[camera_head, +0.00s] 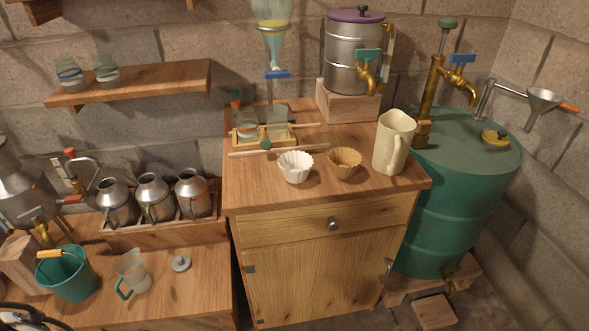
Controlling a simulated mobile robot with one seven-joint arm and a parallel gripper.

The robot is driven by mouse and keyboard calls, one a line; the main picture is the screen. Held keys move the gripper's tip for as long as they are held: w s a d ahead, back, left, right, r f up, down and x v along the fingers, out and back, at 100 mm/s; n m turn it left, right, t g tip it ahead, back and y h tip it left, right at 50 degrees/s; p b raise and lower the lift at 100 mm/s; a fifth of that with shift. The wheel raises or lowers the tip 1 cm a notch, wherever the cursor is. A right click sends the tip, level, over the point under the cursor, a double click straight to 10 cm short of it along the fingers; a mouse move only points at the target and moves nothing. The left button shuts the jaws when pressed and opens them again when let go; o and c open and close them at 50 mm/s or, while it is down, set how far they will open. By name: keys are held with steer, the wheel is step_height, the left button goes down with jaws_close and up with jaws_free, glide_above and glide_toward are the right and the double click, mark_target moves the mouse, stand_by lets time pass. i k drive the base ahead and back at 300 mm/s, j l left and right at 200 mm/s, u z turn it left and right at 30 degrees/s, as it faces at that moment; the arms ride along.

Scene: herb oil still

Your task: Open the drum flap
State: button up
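The teal drum (455,215) stands at the right on a low wooden support, close to the block wall. A round brass-coloured piece (495,139) with a small dark top sits on the right side of the drum's lid and looks like the flap. It appears to lie down flat, but it is too small to tell its hinge. A brass pump (432,85) with a blue-handled spout rises from the left of the lid. My gripper is not in view.
A cream jug (394,142) stands at the right of the wooden cabinet top (240,190), near the drum. A small wooden block (434,311) lies on the floor before the drum.

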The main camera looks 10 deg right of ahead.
mark_target(499, 138)
steer(key=z, duration=1.45)
steer(key=i+z, duration=0.3)
steer(key=i, duration=1.45)
